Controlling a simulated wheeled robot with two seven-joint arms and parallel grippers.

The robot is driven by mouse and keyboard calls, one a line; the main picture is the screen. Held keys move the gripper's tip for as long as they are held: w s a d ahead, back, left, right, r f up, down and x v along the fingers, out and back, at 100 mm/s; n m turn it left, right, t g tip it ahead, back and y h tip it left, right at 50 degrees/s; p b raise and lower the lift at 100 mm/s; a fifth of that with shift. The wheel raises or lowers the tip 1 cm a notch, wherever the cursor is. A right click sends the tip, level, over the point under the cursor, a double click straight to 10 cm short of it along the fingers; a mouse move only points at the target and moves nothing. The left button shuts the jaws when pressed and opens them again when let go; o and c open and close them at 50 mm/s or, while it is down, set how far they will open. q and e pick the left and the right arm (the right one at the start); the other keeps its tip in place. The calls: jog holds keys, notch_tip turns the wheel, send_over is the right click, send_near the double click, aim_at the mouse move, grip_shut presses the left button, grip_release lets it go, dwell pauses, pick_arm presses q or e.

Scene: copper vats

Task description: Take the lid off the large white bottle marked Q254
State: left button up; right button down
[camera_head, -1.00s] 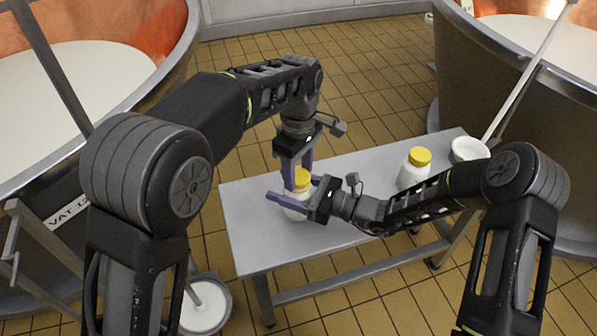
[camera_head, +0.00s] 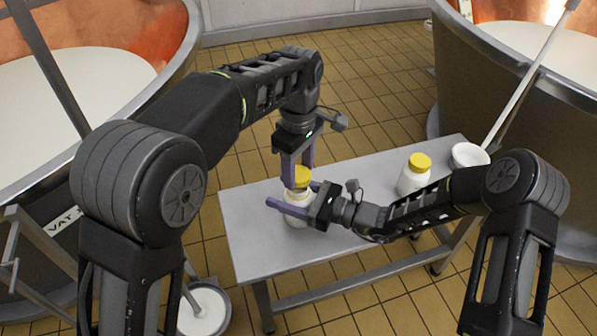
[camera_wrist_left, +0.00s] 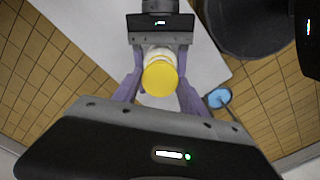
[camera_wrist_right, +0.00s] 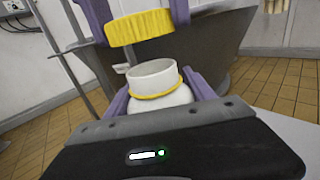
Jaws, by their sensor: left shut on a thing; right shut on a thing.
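The white bottle (camera_head: 296,217) is upright over the left part of the bench, and my right gripper (camera_head: 290,196) is shut around it from the side. Its yellow lid (camera_head: 302,176) is between the fingers of my left gripper (camera_head: 297,183), which points down from above and is shut on it. In the right wrist view the lid (camera_wrist_right: 139,27) is clear above the open white neck of the bottle (camera_wrist_right: 153,78), with a gap between them. The left wrist view shows the lid's top (camera_wrist_left: 160,79). No marking is readable on the bottle.
A second white bottle with a yellow lid (camera_head: 414,177) and a white bowl (camera_head: 469,155) stand on the right part of the grey bench (camera_head: 245,235). Large copper vats stand on both sides. A white pail (camera_head: 204,312) is on the floor at lower left.

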aim_at(298, 174)
pick_arm(q)
jog(key=shift+r, duration=1.3)
pick_arm(e)
jog(key=shift+c, duration=1.3)
grip_release()
jog(key=shift+d, duration=0.1)
pick_arm(q)
jog(key=shift+r+p, duration=0.5)
jog(key=shift+p, duration=0.05)
pick_arm(e)
jog(key=v, duration=1.2)
